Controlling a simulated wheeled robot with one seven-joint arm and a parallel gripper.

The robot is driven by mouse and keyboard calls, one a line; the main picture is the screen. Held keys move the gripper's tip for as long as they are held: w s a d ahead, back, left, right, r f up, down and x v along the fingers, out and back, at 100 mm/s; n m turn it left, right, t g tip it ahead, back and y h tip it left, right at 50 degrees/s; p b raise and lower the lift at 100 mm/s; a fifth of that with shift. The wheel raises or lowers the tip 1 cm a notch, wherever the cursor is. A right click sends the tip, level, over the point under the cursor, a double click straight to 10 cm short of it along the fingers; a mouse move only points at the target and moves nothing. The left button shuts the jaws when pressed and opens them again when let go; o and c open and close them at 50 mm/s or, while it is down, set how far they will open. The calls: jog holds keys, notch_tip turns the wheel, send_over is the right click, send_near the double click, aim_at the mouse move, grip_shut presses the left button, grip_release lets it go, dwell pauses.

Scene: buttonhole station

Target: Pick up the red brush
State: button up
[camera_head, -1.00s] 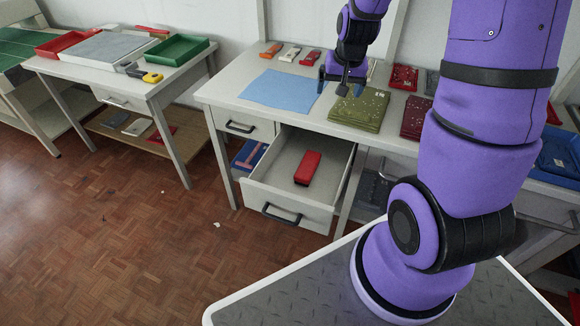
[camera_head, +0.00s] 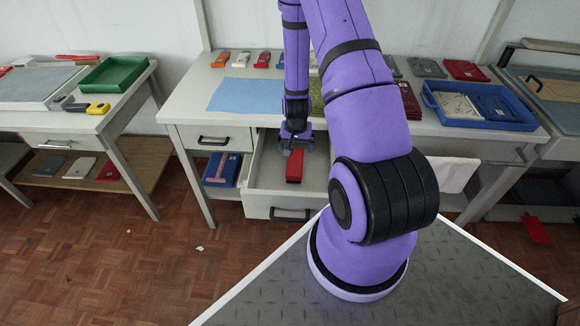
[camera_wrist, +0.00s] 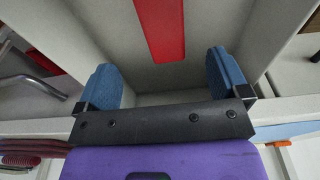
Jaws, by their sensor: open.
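The red brush (camera_head: 294,168) lies in the open drawer (camera_head: 258,177) of the middle desk, lengthwise from front to back. In the head view my gripper (camera_head: 295,147) is over the drawer and hides the far end of the brush. In the wrist view the red brush (camera_wrist: 163,25) shows as a red strip, in line with the gap between the two blue fingers of my gripper (camera_wrist: 164,75). The fingers are wide apart with nothing between them, and the brush lies past their tips.
The drawer's side walls stand close on both sides of my gripper. On the desk lie a light blue cloth (camera_head: 246,95) and a blue tray (camera_head: 478,122) of folded items. A blue box (camera_head: 222,170) sits under the desk, left of the drawer.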

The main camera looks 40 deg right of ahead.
send_over(295, 161)
jog(key=s, duration=0.1)
jog(key=f, duration=0.2)
jog(key=a+f, duration=0.1)
jog(key=f, duration=0.1)
jog(key=shift+f, duration=0.3)
jog(key=shift+w+d+f, duration=0.15)
jog(key=shift+f, duration=0.7)
jog(key=shift+w+d+f, duration=0.1)
jog(key=shift+w+f, duration=0.05)
jog(key=shift+f, duration=0.75)
jog(key=shift+w+d+f, duration=0.15)
jog(key=shift+f, duration=0.7)
jog(key=c, duration=0.9)
